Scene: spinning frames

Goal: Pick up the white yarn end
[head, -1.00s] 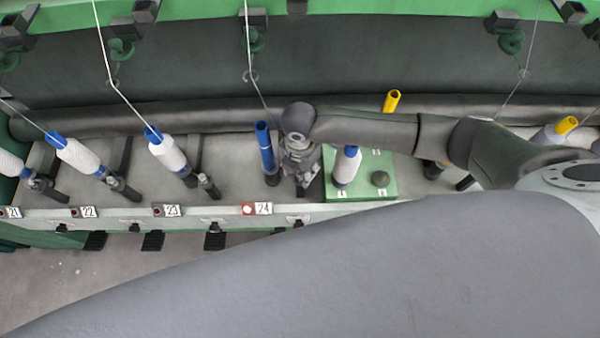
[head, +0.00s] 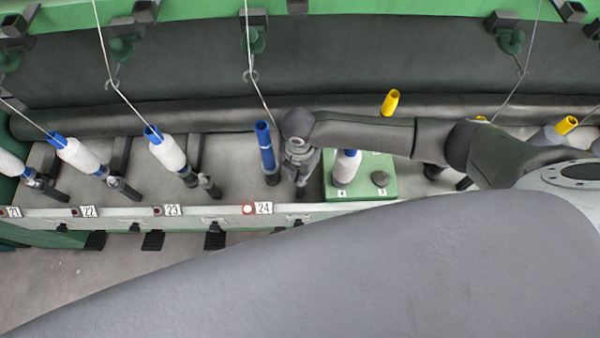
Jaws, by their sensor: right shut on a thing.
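A white yarn (head: 248,45) hangs from the top, passes a guide hook and slants down to the right. It goes out of sight beside my right wrist. My right gripper (head: 300,181) points down between the blue tube (head: 266,150) and the green block (head: 362,190). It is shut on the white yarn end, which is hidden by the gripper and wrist. The blue tube stands bare, without yarn, just left of the gripper, above the label 24. My left gripper is not in view.
Several white yarn bobbins (head: 168,152) with blue tube tops stand to the left, with yarns running up. A white bobbin (head: 346,170) and a dark knob (head: 380,178) are on the green block. Yellow tubes (head: 391,102) show behind my right arm. A dark roller runs along the back.

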